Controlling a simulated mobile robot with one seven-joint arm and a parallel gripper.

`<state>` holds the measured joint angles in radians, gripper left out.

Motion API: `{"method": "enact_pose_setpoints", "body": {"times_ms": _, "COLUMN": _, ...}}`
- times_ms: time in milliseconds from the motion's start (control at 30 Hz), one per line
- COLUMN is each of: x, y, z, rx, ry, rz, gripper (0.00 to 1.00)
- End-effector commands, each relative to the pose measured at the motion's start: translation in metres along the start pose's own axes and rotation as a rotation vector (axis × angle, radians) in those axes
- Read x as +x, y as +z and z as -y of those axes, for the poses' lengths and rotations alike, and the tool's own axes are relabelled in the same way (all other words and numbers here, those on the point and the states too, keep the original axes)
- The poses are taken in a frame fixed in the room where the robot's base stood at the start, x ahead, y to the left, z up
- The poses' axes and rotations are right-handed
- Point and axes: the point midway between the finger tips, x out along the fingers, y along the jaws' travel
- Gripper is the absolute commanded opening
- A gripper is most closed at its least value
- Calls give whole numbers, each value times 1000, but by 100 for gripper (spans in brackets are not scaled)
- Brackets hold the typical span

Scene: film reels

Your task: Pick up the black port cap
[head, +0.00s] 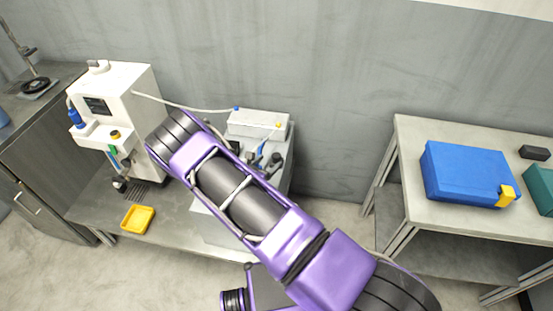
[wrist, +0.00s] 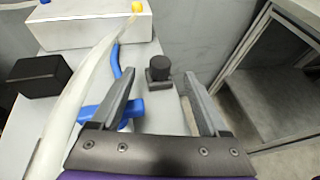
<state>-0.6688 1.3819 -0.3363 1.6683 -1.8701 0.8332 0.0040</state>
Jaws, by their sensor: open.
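A small black cylinder on a squarish dark base, which looks like the black port cap (wrist: 159,66), stands upright on a pale surface in the wrist view. My gripper (wrist: 160,80) is open, with one grey finger on each side of the view of the cap. The cap appears beyond the fingertips, and no contact shows. In the head view my purple arm covers much of this area. Small dark shapes show beside it there, but I cannot tell which is the cap.
A black block (wrist: 38,76) and a white box (wrist: 85,22) are near. A white machine (head: 125,100) stands left. A bench with a blue case (head: 465,172) is right.

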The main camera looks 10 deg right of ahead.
Motion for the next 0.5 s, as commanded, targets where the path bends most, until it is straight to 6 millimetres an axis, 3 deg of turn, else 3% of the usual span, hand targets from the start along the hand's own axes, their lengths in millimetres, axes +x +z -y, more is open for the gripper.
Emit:
{"method": "enact_pose_setpoints", "body": {"times_ms": 300, "x": 44, "y": -4, "z": 2, "rx": 1, "ry": -2, "rz": 0, "gripper": 78}}
{"method": "enact_pose_setpoints", "body": {"times_ms": 500, "x": 49, "y": -4, "z": 1, "rx": 0, "ry": -1, "rz": 0, "gripper": 78}}
